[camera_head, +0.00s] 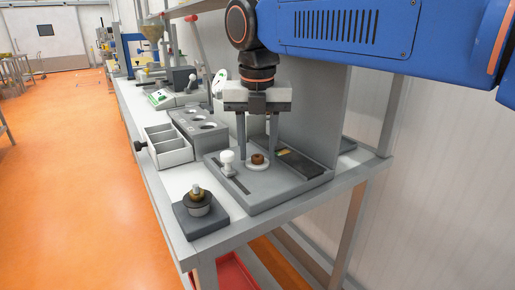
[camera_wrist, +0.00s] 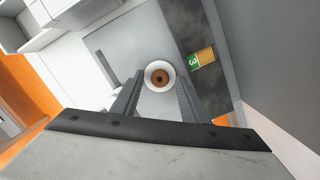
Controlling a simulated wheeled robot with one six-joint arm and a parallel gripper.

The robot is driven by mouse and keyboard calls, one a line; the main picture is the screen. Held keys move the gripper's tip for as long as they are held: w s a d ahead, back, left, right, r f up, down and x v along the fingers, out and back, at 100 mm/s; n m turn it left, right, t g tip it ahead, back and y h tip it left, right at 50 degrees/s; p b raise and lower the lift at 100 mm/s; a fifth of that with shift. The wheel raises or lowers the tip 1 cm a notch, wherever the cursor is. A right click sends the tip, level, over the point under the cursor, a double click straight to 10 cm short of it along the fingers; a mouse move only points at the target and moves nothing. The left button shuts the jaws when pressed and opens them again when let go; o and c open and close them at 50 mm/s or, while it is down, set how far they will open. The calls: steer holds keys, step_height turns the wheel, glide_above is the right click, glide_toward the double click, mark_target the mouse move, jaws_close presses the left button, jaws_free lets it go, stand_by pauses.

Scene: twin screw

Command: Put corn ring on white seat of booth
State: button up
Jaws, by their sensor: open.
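A small brown ring (camera_head: 257,159), which looks like the corn ring, sits on the round white seat (camera_head: 257,168) of the grey booth (camera_head: 265,192). In the wrist view the ring (camera_wrist: 160,77) lies inside the rim of the white seat (camera_wrist: 149,85), with a dark hole in its middle. My gripper (camera_head: 257,152) points down over the seat, open. Its two fingers stand on either side of the ring, with a gap to it in the wrist view. Whether the fingertips touch the booth I cannot tell.
A white knob (camera_head: 227,158) stands on the booth left of the seat. A dark strip (camera_head: 298,163) with a yellow-green label (camera_wrist: 201,58) lies to its right. A dark block with a metal post (camera_head: 197,200) is at the front. A compartment tray (camera_head: 167,153) and holed block (camera_head: 198,125) stand behind.

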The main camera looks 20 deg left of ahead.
mark_target(257, 159)
steer(key=r, duration=0.5)
steer(key=s+r, duration=0.1)
steer(key=r, duration=0.1)
steer(key=shift+d+r, duration=0.1)
steer(key=shift+r, duration=0.1)
